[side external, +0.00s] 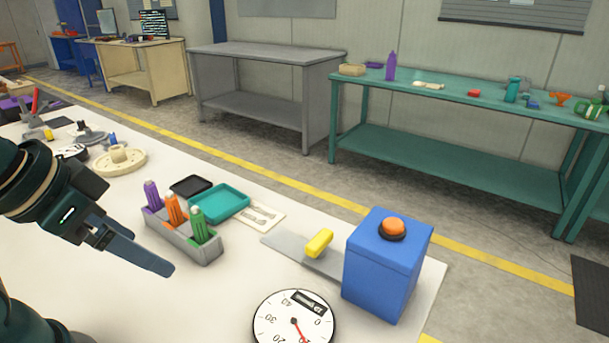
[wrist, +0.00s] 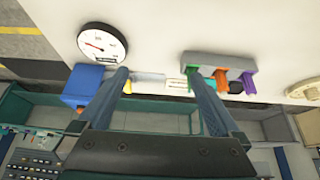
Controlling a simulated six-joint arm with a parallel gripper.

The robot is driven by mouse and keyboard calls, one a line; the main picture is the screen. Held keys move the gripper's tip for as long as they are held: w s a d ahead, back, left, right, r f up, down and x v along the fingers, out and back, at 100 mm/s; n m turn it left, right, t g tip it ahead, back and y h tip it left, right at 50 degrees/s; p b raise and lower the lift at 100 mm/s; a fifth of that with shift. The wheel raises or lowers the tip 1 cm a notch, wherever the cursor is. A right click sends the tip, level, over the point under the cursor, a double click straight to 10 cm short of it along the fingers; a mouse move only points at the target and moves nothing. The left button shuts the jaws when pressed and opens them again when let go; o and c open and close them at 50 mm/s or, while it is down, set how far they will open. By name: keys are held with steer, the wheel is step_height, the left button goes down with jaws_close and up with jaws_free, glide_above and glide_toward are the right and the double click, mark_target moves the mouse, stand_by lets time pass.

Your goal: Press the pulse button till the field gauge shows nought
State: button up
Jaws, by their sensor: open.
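The pulse button (side external: 393,228) is an orange dome in a black ring on top of a blue box (side external: 378,275), at the table's right end. In the wrist view the blue box (wrist: 80,85) is partly behind a finger. The round white field gauge (side external: 280,322) lies in front of the box, cut by the picture's lower edge. Its red needle points between 20 and 0, clear of 0. The gauge (wrist: 103,42) shows whole in the wrist view. My gripper (side external: 168,268) is open and empty, left of the box and apart from it, its fingers spread in the wrist view (wrist: 161,82).
A yellow block (side external: 319,242) sits on a grey strip beside the box. A grey holder (side external: 185,242) with purple, orange and green pieces stands near my gripper. A teal tray (side external: 220,201) lies behind it. The white tabletop between holder and gauge is clear.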

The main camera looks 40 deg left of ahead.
jaws_close()
stand_by(1.7)
